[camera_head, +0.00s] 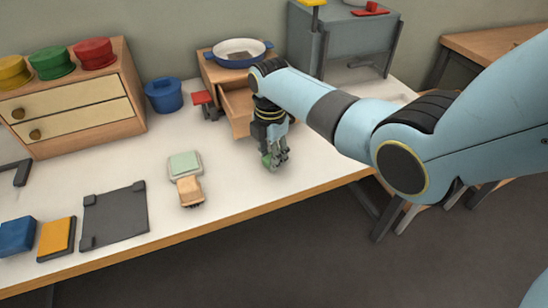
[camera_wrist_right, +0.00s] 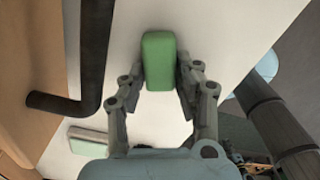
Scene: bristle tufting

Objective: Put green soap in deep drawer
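The green soap (camera_wrist_right: 159,60) is a rounded block between the two fingertips of my right gripper (camera_wrist_right: 160,80) in the wrist view. The fingertips appear to touch both its sides. In the head view my right gripper (camera_head: 274,158) points down over the table, right of centre, with a bit of the green soap (camera_head: 266,160) showing at its fingers. Whether the soap touches the table is hard to tell. A wooden drawer (camera_head: 238,108) stands pulled open under the blue pan, behind my right gripper and partly hidden by my arm. My left gripper is out of view.
A blue pan (camera_head: 239,52) sits on the small cabinet. A red item (camera_head: 203,100) and a blue pot (camera_head: 163,95) stand left of it. A pale green block (camera_head: 185,163), a tan brush (camera_head: 189,190) and a dark tray (camera_head: 115,216) lie further left. A dark bent bar (camera_wrist_right: 92,60) is near the soap.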

